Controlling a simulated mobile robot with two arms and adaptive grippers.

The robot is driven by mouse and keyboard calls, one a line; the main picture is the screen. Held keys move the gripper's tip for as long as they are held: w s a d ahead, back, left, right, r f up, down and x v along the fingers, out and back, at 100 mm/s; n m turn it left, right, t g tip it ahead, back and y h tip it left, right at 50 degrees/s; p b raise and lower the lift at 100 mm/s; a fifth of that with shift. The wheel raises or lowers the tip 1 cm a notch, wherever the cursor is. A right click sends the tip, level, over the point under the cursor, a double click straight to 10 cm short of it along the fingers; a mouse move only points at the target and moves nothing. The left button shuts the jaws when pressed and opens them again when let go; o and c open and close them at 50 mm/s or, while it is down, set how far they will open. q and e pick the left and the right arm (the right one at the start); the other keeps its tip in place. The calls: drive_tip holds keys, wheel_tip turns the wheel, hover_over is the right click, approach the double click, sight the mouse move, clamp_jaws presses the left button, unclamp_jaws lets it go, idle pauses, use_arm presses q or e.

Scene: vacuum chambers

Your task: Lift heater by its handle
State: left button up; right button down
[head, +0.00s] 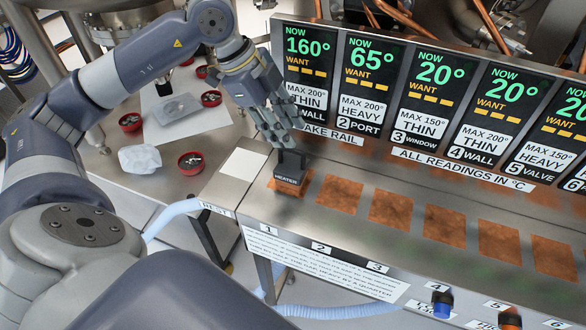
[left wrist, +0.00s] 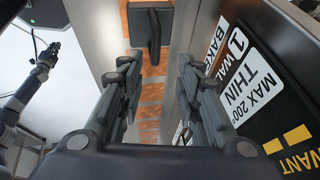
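The heater (head: 289,181) is a small dark block labelled HEATER with an upright dark handle (head: 291,160). It sits on the rail at the copper-coloured patch above number 1. My left gripper (head: 277,132) is just above and behind the handle, fingers pointing down towards it. In the left wrist view, the heater (left wrist: 150,28) lies beyond the fingertips, and the left gripper (left wrist: 158,85) is open with an empty gap. My right gripper (left wrist: 48,53) seems to show small at the left of the left wrist view; its fingers are too small to read.
Display panels (head: 369,80) stand close behind the rail; the first reads 160°. More copper patches (head: 390,209) run right along the bare rail. A pale square (head: 243,163) lies left of the heater. Red bowls (head: 191,162) stand on the left table. A pale blue hose (head: 172,215) runs below.

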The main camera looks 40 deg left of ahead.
sight(294, 150)
use_arm(q)
drive_tip(key=shift+x, duration=1.15)
drive_tip(key=x, duration=0.1)
drive_tip(key=p+x, duration=0.1)
drive_tip(key=x, duration=0.2)
drive_tip(key=shift+s+a+f+p, duration=0.15)
drive_tip(key=shift+s+a+p, duration=0.05)
drive_tip(key=shift+s+p, duration=0.2)
drive_tip(key=shift+w+d+f, duration=0.1)
drive_tip(key=shift+w+f, duration=0.15)
drive_tip(key=shift+f, duration=0.15)
drive_tip(key=shift+s, duration=0.15)
clamp_jaws()
